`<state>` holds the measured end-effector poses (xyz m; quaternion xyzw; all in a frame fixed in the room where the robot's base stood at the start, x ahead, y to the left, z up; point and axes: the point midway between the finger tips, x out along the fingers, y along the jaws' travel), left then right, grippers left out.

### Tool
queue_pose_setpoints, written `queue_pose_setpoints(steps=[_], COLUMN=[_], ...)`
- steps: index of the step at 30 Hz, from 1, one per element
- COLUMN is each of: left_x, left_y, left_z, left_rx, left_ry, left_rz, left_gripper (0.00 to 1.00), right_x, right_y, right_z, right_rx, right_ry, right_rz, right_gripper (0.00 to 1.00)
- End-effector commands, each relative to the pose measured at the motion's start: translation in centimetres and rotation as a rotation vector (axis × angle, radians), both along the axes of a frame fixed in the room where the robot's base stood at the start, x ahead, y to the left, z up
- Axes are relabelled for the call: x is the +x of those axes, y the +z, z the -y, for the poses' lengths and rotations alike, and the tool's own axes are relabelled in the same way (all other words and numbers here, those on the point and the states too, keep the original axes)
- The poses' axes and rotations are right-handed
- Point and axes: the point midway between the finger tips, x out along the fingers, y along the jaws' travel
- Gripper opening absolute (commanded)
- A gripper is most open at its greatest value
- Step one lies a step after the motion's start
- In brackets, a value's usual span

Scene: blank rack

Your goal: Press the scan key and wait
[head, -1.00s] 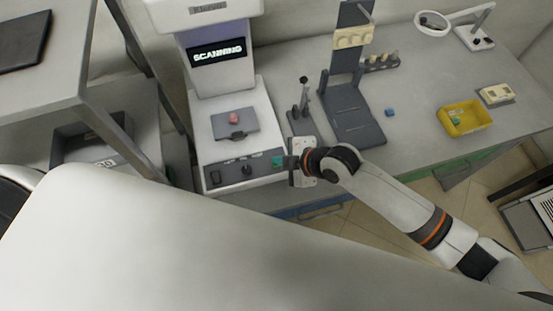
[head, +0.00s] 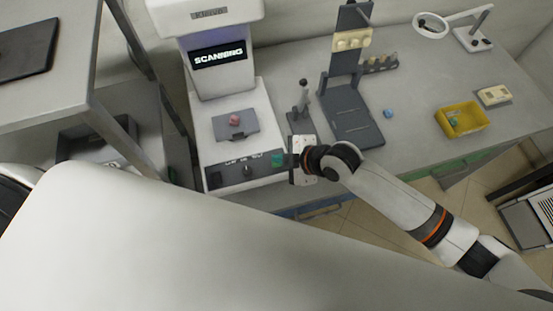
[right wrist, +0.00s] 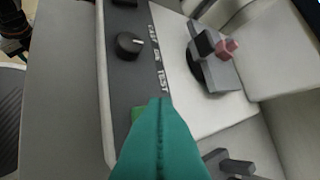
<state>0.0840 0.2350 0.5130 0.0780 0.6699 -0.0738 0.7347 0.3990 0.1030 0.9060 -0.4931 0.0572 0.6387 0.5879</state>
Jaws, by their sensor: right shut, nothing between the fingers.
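The scanner machine (head: 215,150) stands on the bench at the left, and its screen (head: 218,56) reads SCANNING. A dark control panel (head: 226,177) runs along its front edge. The green scan key (right wrist: 137,113) shows in the right wrist view, partly covered by the teal fingers. My right gripper (head: 279,160) is at the panel's right end, its fingers shut and empty. The fingertips (right wrist: 161,102) overlap the key; I cannot tell if they touch it or whether it is pressed down. A small red piece (head: 235,119) sits on the grey plate. My left gripper is out of view.
A black knob (right wrist: 129,45) is beside the key. A dark stand (head: 350,120) is right of the machine. A blue piece (head: 388,113), a yellow tray (head: 474,125) and a magnifier lamp (head: 431,25) are further right. The bench between has free room.

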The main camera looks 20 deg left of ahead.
Motion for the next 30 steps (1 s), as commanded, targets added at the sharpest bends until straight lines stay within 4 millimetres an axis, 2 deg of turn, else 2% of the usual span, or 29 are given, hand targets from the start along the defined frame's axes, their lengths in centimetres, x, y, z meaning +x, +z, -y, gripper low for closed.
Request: queue_pose_setpoints(steps=[5, 18, 30], left_x=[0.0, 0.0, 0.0], left_y=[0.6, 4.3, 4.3], left_z=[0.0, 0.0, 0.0], left_rx=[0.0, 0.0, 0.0], left_ry=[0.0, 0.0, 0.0], left_rz=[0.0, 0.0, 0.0], left_gripper=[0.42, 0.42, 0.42], right_x=[0.0, 0.0, 0.0], right_y=[0.7, 5.0, 5.0], right_z=[0.0, 0.0, 0.0], right_rx=[0.001, 0.0, 0.0], right_ry=[-0.001, 0.0, 0.0], right_rz=[0.001, 0.0, 0.0], right_gripper=[0.0, 0.0, 0.0])
